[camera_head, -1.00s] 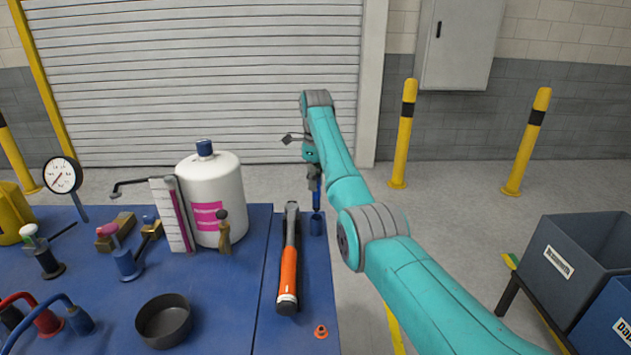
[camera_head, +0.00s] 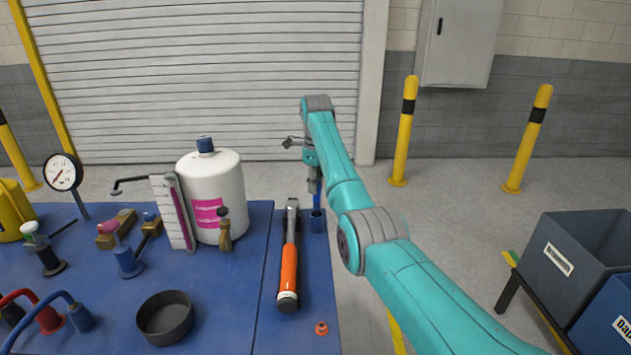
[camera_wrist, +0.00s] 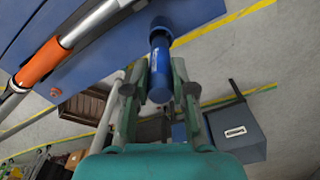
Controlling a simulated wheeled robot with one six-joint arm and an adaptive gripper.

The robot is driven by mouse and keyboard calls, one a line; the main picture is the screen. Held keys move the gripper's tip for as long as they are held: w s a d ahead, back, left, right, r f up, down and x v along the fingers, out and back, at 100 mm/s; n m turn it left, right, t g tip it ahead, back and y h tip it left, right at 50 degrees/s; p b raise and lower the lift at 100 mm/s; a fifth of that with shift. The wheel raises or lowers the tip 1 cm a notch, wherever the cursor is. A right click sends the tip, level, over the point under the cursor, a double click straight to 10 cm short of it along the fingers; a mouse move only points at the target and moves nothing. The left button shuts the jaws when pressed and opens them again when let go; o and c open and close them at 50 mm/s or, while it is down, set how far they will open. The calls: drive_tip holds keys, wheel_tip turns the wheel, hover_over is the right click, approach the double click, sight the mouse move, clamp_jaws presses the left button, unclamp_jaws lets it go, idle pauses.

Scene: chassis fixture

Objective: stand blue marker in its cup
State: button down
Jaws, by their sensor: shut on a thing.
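The blue marker (camera_wrist: 160,72) is between the fingers of my gripper (camera_wrist: 160,85) in the wrist view, and the gripper is shut on it. Its far end meets the blue cup (camera_wrist: 162,25), which stands near the table's edge. In the head view the marker (camera_head: 317,199) stands about upright, with its lower end at or inside the mouth of the cup (camera_head: 318,222). My gripper (camera_head: 314,186) is just above the cup. The cup's rim hides how deep the marker sits.
A hammer with an orange handle (camera_head: 288,270) lies left of the cup on the blue table (camera_head: 240,320). A white bottle (camera_head: 228,168) stands further left. A small orange part (camera_head: 321,328) lies near the front edge. Grey and blue bins (camera_head: 560,300) stand at right.

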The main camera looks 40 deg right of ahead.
drive_tip(key=shift+f, duration=2.1)
drive_tip(key=c, duration=0.9)
unclamp_jaws()
